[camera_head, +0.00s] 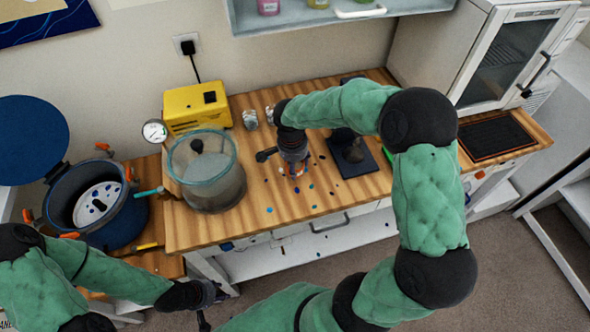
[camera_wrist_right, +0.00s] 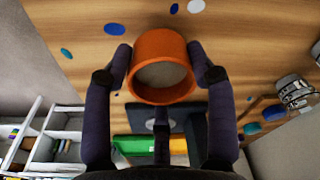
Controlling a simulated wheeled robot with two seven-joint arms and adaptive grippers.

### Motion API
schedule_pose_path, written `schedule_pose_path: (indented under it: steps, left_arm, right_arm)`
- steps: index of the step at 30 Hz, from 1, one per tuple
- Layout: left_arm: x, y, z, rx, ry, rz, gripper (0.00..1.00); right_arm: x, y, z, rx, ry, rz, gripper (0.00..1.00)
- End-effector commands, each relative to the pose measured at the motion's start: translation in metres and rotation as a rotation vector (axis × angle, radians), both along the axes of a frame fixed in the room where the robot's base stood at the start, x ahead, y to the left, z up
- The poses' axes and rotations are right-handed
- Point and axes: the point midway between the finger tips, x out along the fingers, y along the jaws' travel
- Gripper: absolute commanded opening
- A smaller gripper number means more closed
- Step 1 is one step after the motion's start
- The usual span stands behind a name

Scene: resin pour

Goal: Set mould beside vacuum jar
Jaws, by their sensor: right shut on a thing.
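The mould (camera_wrist_right: 159,42) is a round orange cup with a grey-beige interior, held between the fingers of my right gripper (camera_wrist_right: 160,75) in the right wrist view. In the head view my right gripper (camera_head: 296,168) points down over the middle of the wooden bench and mostly hides the mould. I cannot tell whether the mould touches the bench. The vacuum jar (camera_head: 212,178) is a wide clear vessel at the bench's left part, left of my right gripper with a gap between. My left gripper (camera_head: 207,305) is low at the left, in front of the bench; its fingers are too small to judge.
A yellow pump (camera_head: 196,108) stands behind the jar, with a gauge (camera_head: 154,131) beside it. A blue pot (camera_head: 98,205) with its lid raised is at left. A dark scale-like device (camera_head: 352,155) stands right of my right gripper. Small coloured spots dot the bench (camera_head: 260,215).

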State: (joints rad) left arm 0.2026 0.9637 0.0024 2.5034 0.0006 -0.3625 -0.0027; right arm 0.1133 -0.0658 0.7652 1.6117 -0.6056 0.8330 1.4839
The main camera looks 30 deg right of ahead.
Motion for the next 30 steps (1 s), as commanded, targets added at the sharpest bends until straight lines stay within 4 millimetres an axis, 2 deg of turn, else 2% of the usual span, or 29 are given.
schedule_pose_path:
  steps: [3,6,17,18,20,21,30]
  left_arm:
    - [0.0,0.0,-0.007,0.0,0.0,0.0,0.4]
    - [0.0,0.0,-0.009,0.0,0.0,0.0,0.4]
    - [0.0,0.0,-0.012,0.0,0.0,0.0,0.4]
    - [0.0,0.0,-0.012,0.0,0.0,0.0,0.4]
    - [0.0,0.0,-0.011,0.0,0.0,0.0,0.4]
    - [0.0,0.0,-0.011,0.0,0.0,0.0,0.4]
    - [0.0,0.0,-0.011,0.0,0.0,0.0,0.4]
  right_arm:
    - [-0.001,0.0,-0.022,0.001,0.004,0.001,0.23]
    - [-0.001,0.0,-0.03,-0.001,0.002,0.001,0.23]
    - [0.0,0.0,-0.033,0.0,0.0,0.0,0.22]
    - [0.0,0.0,-0.034,0.0,0.001,0.001,0.59]
    - [-0.001,0.001,-0.033,0.0,0.001,0.001,0.76]
    - [-0.001,0.001,-0.033,0.0,0.001,0.001,0.81]
    - [-0.001,0.001,-0.032,0.0,0.001,0.001,0.81]
